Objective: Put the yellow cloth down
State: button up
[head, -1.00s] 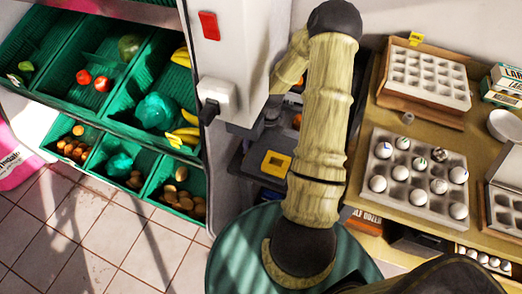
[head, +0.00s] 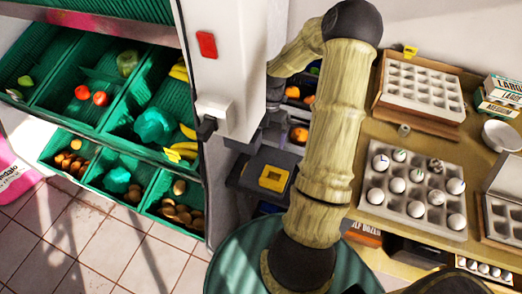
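My arm rises from the bottom middle to a dark elbow at the top, then bends back left toward the white post (head: 222,75). Its far end runs to a dark joint at the post's right edge. My gripper cannot be made out there, so whether it holds anything is hidden.
Green produce crates (head: 68,108) with fruit and teal bundles (head: 154,125) stand at the left. Orange fruit (head: 299,135) shows behind my arm. A wooden table at the right bears an egg tray (head: 412,205), an empty tray (head: 425,82), cartons (head: 503,88) and a bowl (head: 502,135). Tiled floor (head: 95,240) is clear lower left.

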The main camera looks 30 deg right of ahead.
jog(key=shift+v, duration=0.9)
jog(key=shift+f, duration=0.1)
